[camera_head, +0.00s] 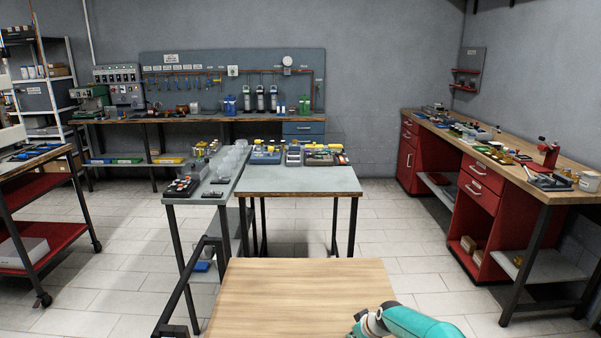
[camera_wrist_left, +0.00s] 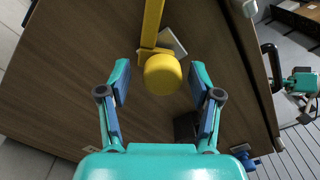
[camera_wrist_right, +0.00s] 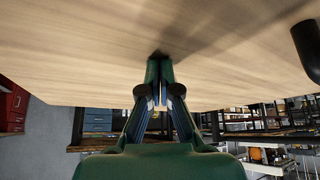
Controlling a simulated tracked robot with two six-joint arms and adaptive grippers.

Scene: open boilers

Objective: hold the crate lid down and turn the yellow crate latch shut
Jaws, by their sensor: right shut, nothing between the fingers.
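The light wooden crate lid (camera_head: 290,290) fills the bottom middle of the head view. My right arm reaches over its right front corner; its gripper tips are hard to make out there. In the right wrist view my right gripper (camera_wrist_right: 158,62) is shut and empty, its tips at the lid's wooden surface (camera_wrist_right: 80,50); I cannot tell whether they press on it. In the left wrist view the yellow latch (camera_wrist_left: 151,25) has a round yellow knob (camera_wrist_left: 163,75) before the brown crate side (camera_wrist_left: 60,85). My left gripper (camera_wrist_left: 160,80) is open, its fingers on both sides of the knob with gaps.
A black rail (camera_head: 185,285) runs along the lid's left side. Beyond the lid stands a grey-topped table (camera_head: 300,180) with small items at its back. A red-drawer workbench (camera_head: 480,190) stands at the right. Tiled floor (camera_head: 420,230) is clear between.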

